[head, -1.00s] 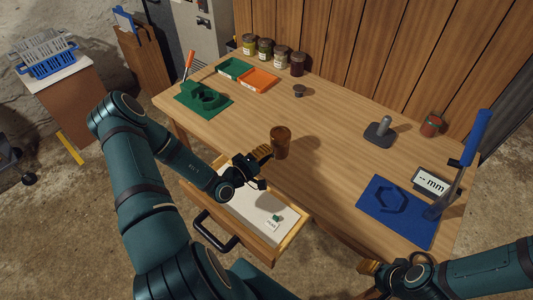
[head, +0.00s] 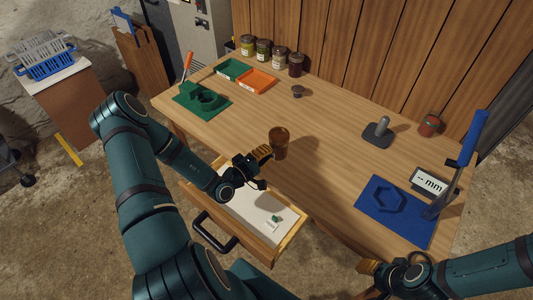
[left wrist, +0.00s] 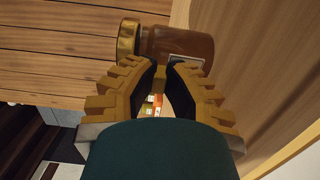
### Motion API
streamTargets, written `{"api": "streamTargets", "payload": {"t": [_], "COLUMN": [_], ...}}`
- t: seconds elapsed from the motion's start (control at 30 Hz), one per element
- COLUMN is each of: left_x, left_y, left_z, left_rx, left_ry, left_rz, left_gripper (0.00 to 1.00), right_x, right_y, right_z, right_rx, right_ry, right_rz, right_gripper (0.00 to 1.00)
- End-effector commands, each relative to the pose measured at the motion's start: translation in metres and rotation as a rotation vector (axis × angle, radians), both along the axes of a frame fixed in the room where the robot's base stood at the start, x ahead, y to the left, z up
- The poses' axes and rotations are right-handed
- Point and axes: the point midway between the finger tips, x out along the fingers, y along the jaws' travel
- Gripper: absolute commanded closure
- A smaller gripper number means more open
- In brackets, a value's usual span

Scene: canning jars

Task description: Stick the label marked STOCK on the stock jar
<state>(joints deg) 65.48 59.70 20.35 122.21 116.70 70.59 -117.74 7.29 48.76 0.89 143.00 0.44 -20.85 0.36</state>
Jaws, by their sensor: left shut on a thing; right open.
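A brown jar with a gold lid (head: 279,148) stands upright on the bench near its front edge, and it also shows in the left wrist view (left wrist: 182,43). My left gripper (head: 268,151) is at the jar's left side, its fingertips (left wrist: 164,66) close to or touching the jar wall. It is shut on a thin label (left wrist: 188,59) whose pale edge shows against the jar; its text is not readable. I cannot tell whether the label is stuck on. My right gripper (head: 366,268) is open at the front right, beside the bench.
The open drawer (head: 235,205) below holds a small green piece (head: 275,218) and a white piece (head: 271,226). Several jars (head: 263,50) line the back. Green and orange trays (head: 258,81), a green fixture (head: 203,99) and a blue mat (head: 400,228) are farther off.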

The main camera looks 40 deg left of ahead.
Motion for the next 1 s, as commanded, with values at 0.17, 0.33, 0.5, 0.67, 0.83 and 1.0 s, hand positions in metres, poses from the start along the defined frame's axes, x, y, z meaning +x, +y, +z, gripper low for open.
{"api": "streamTargets", "payload": {"t": [0.17, 0.33, 0.5, 0.67, 0.83, 1.0], "left_x": [0.0003, 0.0014, 0.0025, 0.0037, 0.0050, 0.0063], "left_y": [-0.0001, -0.0004, -0.0006, -0.0008, -0.0011, -0.0012], "left_z": [0.0001, 0.0001, 0.0001, 0.0001, 0.0001, 0.0001], "left_rx": [0.000, 0.000, 0.000, 0.000, 0.000, 0.000], "left_ry": [0.000, 0.000, 0.000, 0.000, 0.000, 0.000], "left_rz": [0.000, 0.000, 0.000, -0.001, -0.001, -0.001], "left_gripper": [0.99, 0.99, 0.99, 0.99, 0.99, 0.99], "right_x": [0.0000, 0.0000, 0.0000, 0.0000, 0.0000, 0.0000], "right_y": [0.0000, 0.0000, 0.0000, 0.0001, 0.0000, 0.0000], "right_z": [0.0000, 0.0002, 0.0003, 0.0004, 0.0006, 0.0008], "right_rx": [0.000, 0.000, 0.000, 0.000, 0.000, 0.000], "right_ry": [0.000, 0.000, 0.000, 0.000, 0.000, 0.000], "right_rz": [0.000, 0.000, 0.000, 0.000, 0.000, 0.000], "right_gripper": [0.53, 0.53, 0.53, 0.53, 0.53, 0.53]}}
